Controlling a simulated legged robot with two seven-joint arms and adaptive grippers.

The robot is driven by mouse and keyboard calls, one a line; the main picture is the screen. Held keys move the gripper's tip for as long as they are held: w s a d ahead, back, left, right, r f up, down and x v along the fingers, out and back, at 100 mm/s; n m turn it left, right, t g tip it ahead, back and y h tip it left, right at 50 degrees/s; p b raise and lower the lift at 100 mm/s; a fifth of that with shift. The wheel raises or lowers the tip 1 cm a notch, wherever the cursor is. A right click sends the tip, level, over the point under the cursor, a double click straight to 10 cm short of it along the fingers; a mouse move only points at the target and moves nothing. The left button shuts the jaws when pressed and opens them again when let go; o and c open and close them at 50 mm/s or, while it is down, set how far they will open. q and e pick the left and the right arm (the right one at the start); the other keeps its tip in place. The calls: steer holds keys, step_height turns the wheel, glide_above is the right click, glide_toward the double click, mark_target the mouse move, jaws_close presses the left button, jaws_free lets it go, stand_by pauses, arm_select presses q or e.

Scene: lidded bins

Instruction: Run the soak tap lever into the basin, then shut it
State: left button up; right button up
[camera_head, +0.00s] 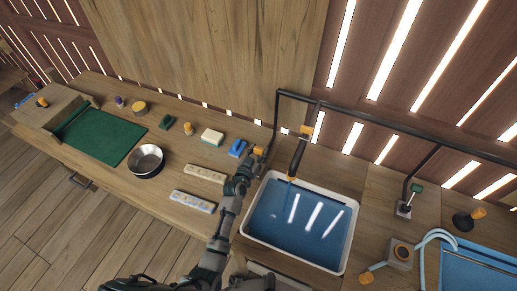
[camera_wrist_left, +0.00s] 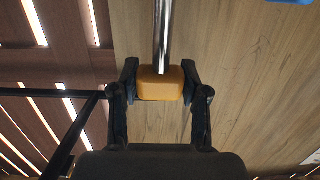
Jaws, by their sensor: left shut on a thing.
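The soak tap lever is a metal rod with an orange block-shaped grip (camera_wrist_left: 160,84). My left gripper (camera_head: 256,154) is shut on this grip, with one finger on each side in the left wrist view. In the head view the orange grip (camera_head: 258,151) shows at the gripper's tip, left of the basin's back corner. The white-rimmed basin (camera_head: 346,242) holds blue water with bright reflections. A dark spout (camera_head: 297,156) points down over it, and a thin blue streak shows below its end. My right gripper is not in view.
A black pipe (camera_head: 375,126) runs along the back. Left of my arm are a blue sponge (camera_head: 237,148), a white-and-yellow block (camera_head: 212,137), two socketed strips (camera_head: 204,174), a metal bowl (camera_head: 146,160) and a green mat (camera_head: 105,137). A second blue basin (camera_head: 480,270) stands right.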

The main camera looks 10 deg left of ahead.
arm_select(q)
steer(key=shift+x, duration=0.75)
steer(key=shift+w+d+f+b, duration=0.15)
steer(key=shift+w+f, duration=0.1)
steer(key=shift+w, duration=0.25)
steer(key=shift+w+d+f+b, duration=0.15)
steer(key=shift+w+f, duration=0.1)
steer(key=shift+w, duration=0.25)
steer(key=o, duration=1.2)
steer(key=shift+w+f, duration=0.1)
steer(key=shift+c, duration=0.2)
steer(key=v, duration=1.2)
steer(key=shift+f, duration=0.1)
